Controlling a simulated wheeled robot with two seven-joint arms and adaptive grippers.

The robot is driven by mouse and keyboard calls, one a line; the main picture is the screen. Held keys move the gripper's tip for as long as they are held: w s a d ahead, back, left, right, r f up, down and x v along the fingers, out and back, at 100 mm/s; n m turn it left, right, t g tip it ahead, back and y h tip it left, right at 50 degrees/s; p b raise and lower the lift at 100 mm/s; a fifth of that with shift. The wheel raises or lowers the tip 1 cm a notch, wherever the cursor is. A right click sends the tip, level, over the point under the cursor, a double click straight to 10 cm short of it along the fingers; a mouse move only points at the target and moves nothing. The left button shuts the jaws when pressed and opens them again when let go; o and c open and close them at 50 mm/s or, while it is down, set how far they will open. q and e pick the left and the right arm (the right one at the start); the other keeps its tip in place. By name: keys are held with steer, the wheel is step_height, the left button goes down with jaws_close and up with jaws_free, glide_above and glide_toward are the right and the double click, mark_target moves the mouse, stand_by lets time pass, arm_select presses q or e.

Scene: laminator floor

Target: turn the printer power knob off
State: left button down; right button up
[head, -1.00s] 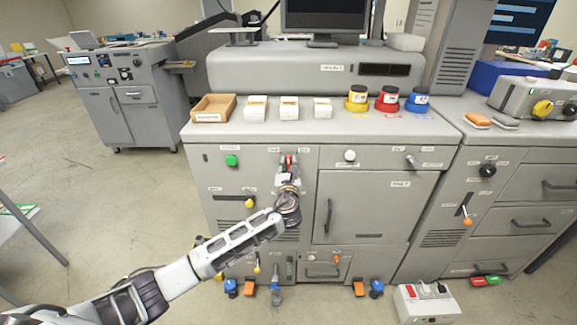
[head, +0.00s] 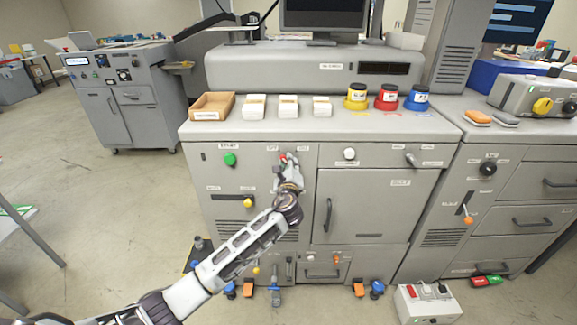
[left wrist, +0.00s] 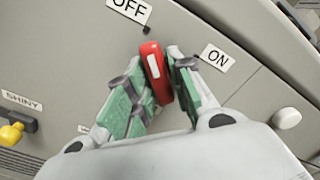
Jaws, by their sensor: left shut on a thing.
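The red power knob (left wrist: 156,75) sits on the grey front panel of the printer (head: 255,180), between an OFF label (left wrist: 130,9) on its left and an ON label (left wrist: 215,57) on its right. Its white mark points up, nearer the OFF label in the left wrist view. In the head view the knob (head: 283,157) shows only as a bit of red above my gripper. My left gripper (left wrist: 158,82) is shut on the knob, with a green-padded finger on each side. My right gripper is not in view.
A green button (head: 230,160) and a yellow knob (head: 248,203) lie left of the gripper. A white knob (head: 349,154) and a door handle (head: 328,214) are to the right. Ink pots and a wooden tray (head: 212,106) stand on the top. A switch box (head: 428,303) is on the floor.

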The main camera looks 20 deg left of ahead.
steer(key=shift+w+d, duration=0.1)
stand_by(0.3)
arm_select(q)
steer(key=c, duration=1.3)
jaws_free()
steer(key=shift+o, duration=0.2)
steer(key=v, duration=1.2)
